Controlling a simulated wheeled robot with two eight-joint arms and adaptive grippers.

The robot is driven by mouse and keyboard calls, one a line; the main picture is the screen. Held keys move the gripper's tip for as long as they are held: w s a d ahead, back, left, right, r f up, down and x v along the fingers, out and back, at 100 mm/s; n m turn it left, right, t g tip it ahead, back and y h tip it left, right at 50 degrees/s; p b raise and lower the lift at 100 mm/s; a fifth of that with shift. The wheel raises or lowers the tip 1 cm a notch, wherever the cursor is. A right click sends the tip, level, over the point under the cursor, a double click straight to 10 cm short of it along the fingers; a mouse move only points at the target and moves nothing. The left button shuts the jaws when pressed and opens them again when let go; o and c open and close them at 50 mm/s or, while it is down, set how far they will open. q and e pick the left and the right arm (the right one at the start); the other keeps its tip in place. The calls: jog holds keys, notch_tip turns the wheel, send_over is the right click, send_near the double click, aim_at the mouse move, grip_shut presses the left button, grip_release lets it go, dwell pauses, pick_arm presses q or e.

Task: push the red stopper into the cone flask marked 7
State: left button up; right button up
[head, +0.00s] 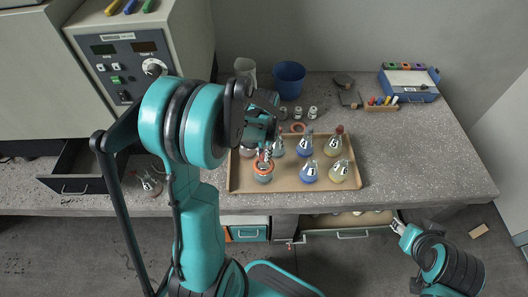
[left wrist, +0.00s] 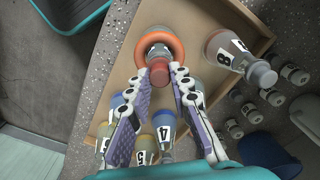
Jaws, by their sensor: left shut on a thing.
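My left gripper (head: 266,158) is over the left front part of the tray, pointing down. In the left wrist view (left wrist: 160,78) its fingertips are closed on a dark red stopper (left wrist: 158,71). Just beyond the stopper is a flask with an orange ring (left wrist: 160,42) around its neck; in the head view this flask (head: 263,177) stands at the tray's front left. Its number is not legible, and I cannot tell whether the stopper touches its mouth. My right gripper (head: 398,227) is off the bench's front edge at the right; its jaw opening is unclear.
Another flask (head: 149,183) is on the bench at left. Small jars (head: 312,112) and a blue cup (head: 289,79) stand behind.

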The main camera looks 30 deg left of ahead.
dwell(0.3)
pick_arm(q)
jog(key=o, duration=1.4)
notch_tip(320, 180, up, 9)
jog(key=p, duration=0.6)
jog(key=shift+p, duration=0.4)
